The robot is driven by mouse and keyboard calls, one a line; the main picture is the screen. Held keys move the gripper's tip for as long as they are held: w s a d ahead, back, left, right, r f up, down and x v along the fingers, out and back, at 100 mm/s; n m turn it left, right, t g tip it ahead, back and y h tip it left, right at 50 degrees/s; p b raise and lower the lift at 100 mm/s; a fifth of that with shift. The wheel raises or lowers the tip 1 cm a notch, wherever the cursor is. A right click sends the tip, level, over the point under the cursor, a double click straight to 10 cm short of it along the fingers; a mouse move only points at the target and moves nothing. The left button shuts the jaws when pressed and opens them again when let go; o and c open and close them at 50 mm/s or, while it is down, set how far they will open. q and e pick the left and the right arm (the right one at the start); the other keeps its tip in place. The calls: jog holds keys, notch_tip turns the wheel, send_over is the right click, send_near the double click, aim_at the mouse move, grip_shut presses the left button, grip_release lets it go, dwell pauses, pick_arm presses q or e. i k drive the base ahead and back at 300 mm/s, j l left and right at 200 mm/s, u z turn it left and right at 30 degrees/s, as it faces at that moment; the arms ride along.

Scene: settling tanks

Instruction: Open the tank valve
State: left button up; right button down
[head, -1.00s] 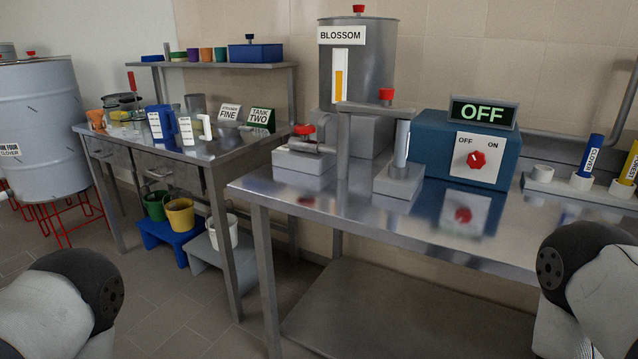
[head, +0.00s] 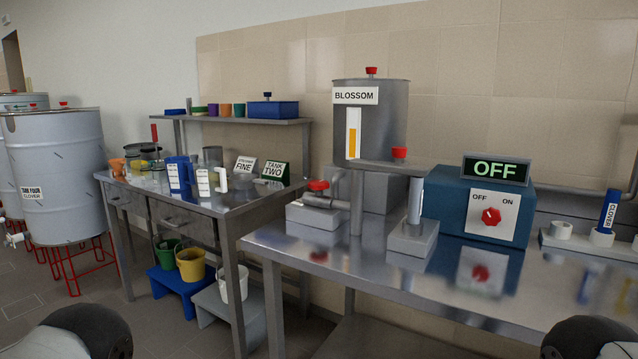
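A large grey tank (head: 62,175) labelled "TANK FOUR CLOVER" stands on a red frame at the left. A small white tap (head: 17,239) sits low on its left side. A smaller steel tank labelled "BLOSSOM" (head: 384,118) stands on the steel table, with a red-handled valve (head: 318,187) low at its front left. A green sign (head: 272,171) on the left table reads "TANK TWO". Which valve the task means, I cannot tell. Parts of my arms show at the bottom left and bottom right; neither gripper is in view.
The steel table (head: 330,265) spans the right front. It bears a blue control box (head: 455,205) with a red knob and an "OFF" display. The left table (head: 232,205) holds jugs and signs. Buckets on blue and grey stools stand below it. Floor is open at the lower left.

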aim_at(317, 185)
jog(key=i+j+z, duration=0.2)
jog(key=j+z, duration=0.2)
jog(key=j, duration=0.15)
jog(key=i+j+z, duration=0.15)
jog(key=j+z, duration=0.7)
jog(key=j, duration=0.35)
jog(key=j+z, duration=0.45)
jog(key=j, duration=0.15)
